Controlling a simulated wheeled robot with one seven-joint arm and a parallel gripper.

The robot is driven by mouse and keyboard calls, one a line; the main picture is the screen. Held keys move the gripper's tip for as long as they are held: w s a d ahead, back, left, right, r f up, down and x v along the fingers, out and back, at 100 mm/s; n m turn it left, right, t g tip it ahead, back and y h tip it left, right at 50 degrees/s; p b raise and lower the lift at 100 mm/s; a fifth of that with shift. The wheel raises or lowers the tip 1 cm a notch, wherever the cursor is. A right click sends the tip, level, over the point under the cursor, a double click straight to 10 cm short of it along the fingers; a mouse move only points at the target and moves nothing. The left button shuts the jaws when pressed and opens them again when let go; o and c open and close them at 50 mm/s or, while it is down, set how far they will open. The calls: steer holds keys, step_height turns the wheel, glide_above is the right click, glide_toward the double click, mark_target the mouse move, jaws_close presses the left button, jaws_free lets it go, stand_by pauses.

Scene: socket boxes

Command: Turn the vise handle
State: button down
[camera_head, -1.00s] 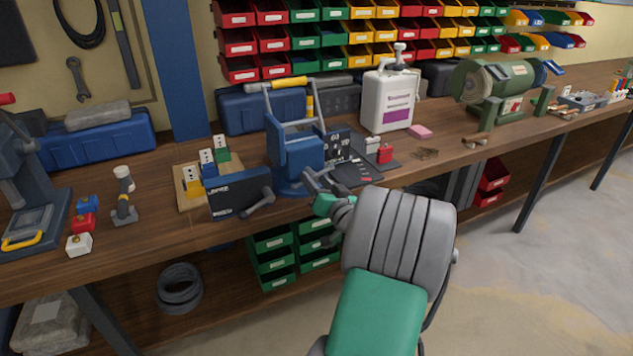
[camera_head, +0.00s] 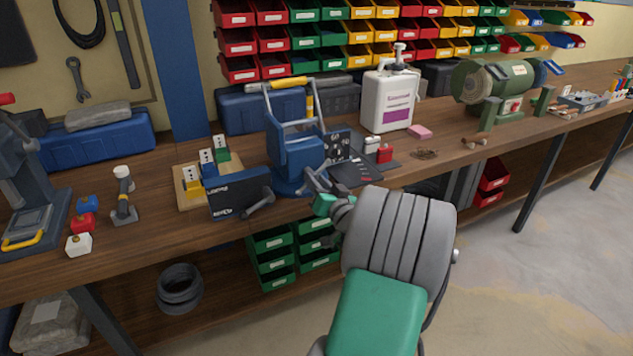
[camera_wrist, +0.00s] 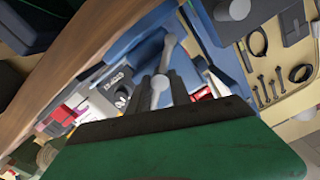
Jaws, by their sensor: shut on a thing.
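The blue vise (camera_head: 298,155) stands on a round base near the front edge of the workbench. In the wrist view its grey handle bar (camera_wrist: 168,47) ends in a rounded knob. My gripper (camera_head: 314,183) reaches in from the lower right at the vise's front. In the wrist view my gripper (camera_wrist: 161,88) is shut on the handle, with a knob end showing between the fingers. In the head view my fingers and wrist hide most of the gripped handle.
A dark blue box-like piece with a grey crank (camera_head: 258,207) is left of the vise. A dark mat (camera_head: 355,172) and a white jug (camera_head: 388,103) are to the right. Green drawers (camera_head: 272,262) sit below the bench (camera_head: 150,245). The floor at right is clear.

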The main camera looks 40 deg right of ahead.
stand_by(0.8)
steer(key=c, duration=0.7)
jaws_free()
steer(key=shift+s, duration=0.1)
steer(key=v, duration=0.7)
steer(key=shift+s+a+b, duration=0.2)
steer(key=shift+s+b, duration=0.15)
steer(key=shift+b, duration=0.1)
